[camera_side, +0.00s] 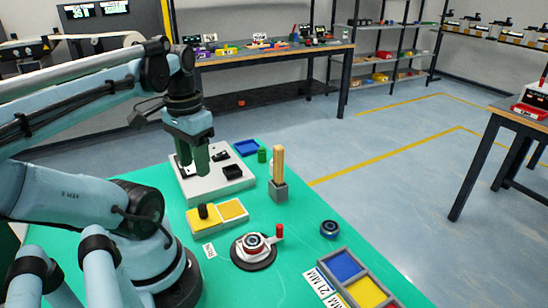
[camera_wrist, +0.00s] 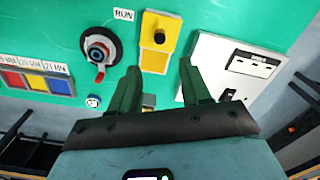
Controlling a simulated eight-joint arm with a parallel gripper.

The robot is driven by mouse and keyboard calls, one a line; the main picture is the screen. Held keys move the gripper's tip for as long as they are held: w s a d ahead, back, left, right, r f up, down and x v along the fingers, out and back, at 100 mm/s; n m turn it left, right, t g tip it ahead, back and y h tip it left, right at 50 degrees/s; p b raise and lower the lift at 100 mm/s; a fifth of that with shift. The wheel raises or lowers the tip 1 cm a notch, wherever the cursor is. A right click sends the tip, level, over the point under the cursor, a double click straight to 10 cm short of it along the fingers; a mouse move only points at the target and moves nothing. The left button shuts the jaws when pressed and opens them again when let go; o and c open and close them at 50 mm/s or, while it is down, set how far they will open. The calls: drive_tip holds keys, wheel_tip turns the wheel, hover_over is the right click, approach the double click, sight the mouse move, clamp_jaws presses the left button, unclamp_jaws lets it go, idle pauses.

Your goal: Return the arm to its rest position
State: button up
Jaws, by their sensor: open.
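My gripper (camera_side: 197,162) hangs pointing down over the white station at the back of the green table, on the left of the side view. In the wrist view its two dark green fingers (camera_wrist: 160,68) are spread apart with nothing between them. My arm reaches in from the left of the side view. The fingers hide part of the white station (camera_side: 187,193). Whether the fingertips touch it cannot be told from the side view.
A yellow two-pad block (camera_side: 231,211) with a black knob and a round fixture (camera_side: 255,262) with a red handle stand near. A wooden post stands in a grey holder (camera_side: 278,192). A divided tray (camera_side: 352,272) and a dark ring (camera_side: 330,229) lie at right.

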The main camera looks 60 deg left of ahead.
drive_tip(key=w+d+f+m+t, duration=0.1)
drive_tip(key=w+d+m+t, duration=0.3)
drive_tip(key=w+d+t, duration=0.3)
drive_tip(key=w+d, duration=0.5)
drive_tip(key=w, duration=0.4)
drive_tip(key=shift+d+f, duration=0.3)
drive_tip(key=shift+f, duration=0.1)
drive_tip(key=o, duration=0.4)
drive_tip(key=shift+w+a+r, duration=0.1)
drive_tip(key=shift+a+r, duration=0.05)
drive_tip(key=shift+a, duration=0.05)
drive_tip(key=o, duration=0.6)
drive_tip(key=w+a+r+n+g, duration=0.2)
drive_tip(key=a+r+n, duration=0.3)
drive_tip(key=n, duration=0.3)
drive_tip(key=shift+w+a+r+g+y, duration=0.3)
drive_tip(key=shift+g, duration=0.3)
wheel_tip(320, 180, up, 5)
drive_tip(key=n+g, duration=0.4)
drive_tip(key=n, duration=0.6)
hover_over(278, 147)
wheel_tip(278, 147, down, 10)
